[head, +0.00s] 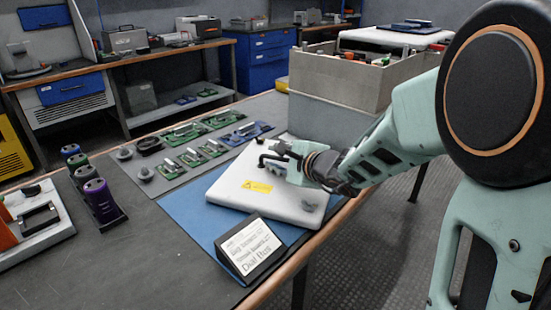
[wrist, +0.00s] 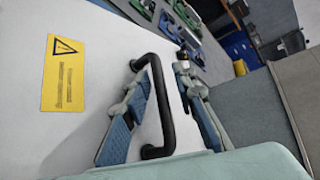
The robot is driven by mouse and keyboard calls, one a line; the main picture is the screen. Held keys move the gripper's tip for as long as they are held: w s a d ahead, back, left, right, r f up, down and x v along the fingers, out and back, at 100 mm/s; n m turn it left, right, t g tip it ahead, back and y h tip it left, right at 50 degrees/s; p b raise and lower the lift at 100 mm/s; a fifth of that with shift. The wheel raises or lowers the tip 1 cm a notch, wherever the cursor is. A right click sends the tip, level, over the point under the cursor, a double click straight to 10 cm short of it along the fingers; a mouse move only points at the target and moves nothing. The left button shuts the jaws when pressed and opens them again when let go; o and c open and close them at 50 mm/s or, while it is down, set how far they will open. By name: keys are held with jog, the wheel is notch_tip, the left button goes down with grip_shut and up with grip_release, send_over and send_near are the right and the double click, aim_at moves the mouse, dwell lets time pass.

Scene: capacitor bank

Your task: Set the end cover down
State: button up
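The end cover (head: 248,192) is a white panel with a yellow warning label. It lies flat on a blue mat (head: 228,228) near the table's front edge, as far as the head view shows. In the wrist view the cover (wrist: 95,55) fills the left and middle, with its black bar handle (wrist: 162,105) upright in the picture. My gripper (head: 277,160) is at the handle. In the wrist view its fingers (wrist: 166,80) stand on either side of the handle, with visible gaps, so it looks open around it. The arm hides part of the cover's right side.
A sign (head: 250,247) stands at the mat's front. Circuit boards (head: 200,152) lie on a grey mat behind. A large open grey box (head: 325,105) is behind the arm. Bare tabletop lies front left.

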jog(key=shift+r, duration=0.2)
jog(key=p+v, duration=0.3)
jog(key=v, duration=0.7)
jog(key=shift+s+d+r, duration=0.1)
jog(key=shift+s+d, duration=0.05)
jog(key=shift+s, duration=0.05)
jog(key=shift+s+d+r, duration=0.15)
jog(key=shift+s+d, duration=0.25)
jog(key=shift+s, duration=0.2)
